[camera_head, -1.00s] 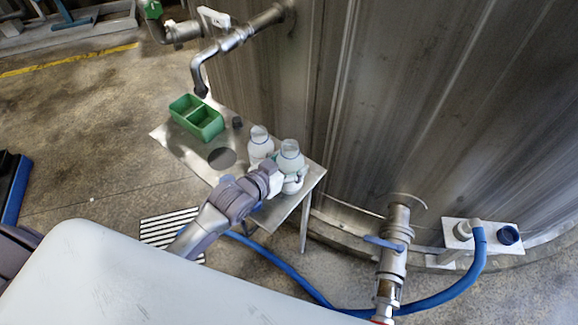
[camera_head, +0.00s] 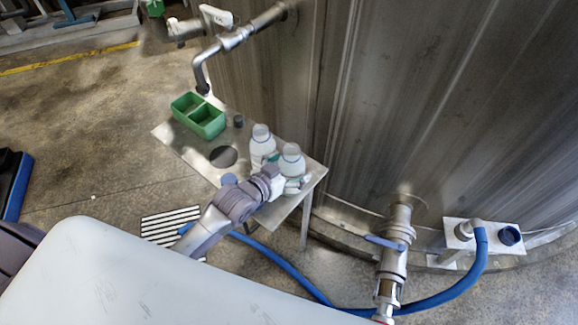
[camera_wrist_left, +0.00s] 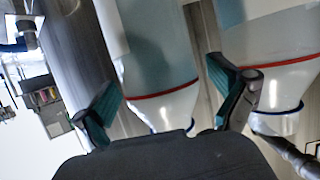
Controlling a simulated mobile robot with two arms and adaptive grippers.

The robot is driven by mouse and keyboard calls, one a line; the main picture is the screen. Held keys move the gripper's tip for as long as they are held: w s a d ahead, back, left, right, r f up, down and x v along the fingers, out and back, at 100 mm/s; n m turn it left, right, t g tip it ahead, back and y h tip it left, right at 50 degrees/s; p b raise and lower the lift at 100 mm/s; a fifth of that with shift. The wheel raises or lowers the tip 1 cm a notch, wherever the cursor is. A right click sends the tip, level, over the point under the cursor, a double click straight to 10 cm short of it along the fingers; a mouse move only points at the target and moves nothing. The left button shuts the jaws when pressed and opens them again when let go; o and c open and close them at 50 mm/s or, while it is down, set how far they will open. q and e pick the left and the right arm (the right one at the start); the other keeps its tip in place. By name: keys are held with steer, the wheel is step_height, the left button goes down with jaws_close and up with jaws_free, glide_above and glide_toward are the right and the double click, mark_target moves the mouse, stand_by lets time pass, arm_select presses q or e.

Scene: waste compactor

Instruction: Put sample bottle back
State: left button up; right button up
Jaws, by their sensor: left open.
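Two pale, translucent bottles with rounded tops stand upright and close together on the small metal table (camera_head: 175,139). The farther bottle (camera_head: 262,148) is behind and left of the nearer bottle (camera_head: 291,163). My left gripper (camera_head: 287,184) is open at the nearer bottle, low on its near side. In the left wrist view, the open fingers (camera_wrist_left: 160,100) stand on either side of one bottle (camera_wrist_left: 160,65), with gaps visible. The other bottle (camera_wrist_left: 268,50) is just beyond the right finger. I cannot tell which is the sample bottle. My right gripper is not in view.
A green divided tray (camera_head: 199,116) and a small dark cap-like piece (camera_head: 238,121) are on the table, beside a round dark opening (camera_head: 223,157). A bent pipe (camera_head: 203,68) hangs above the tray. A large metal wall (camera_head: 400,110) stands right behind the table.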

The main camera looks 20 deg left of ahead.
arm_select(q)
steer(key=shift+r, duration=0.2)
steer(key=v, duration=1.2)
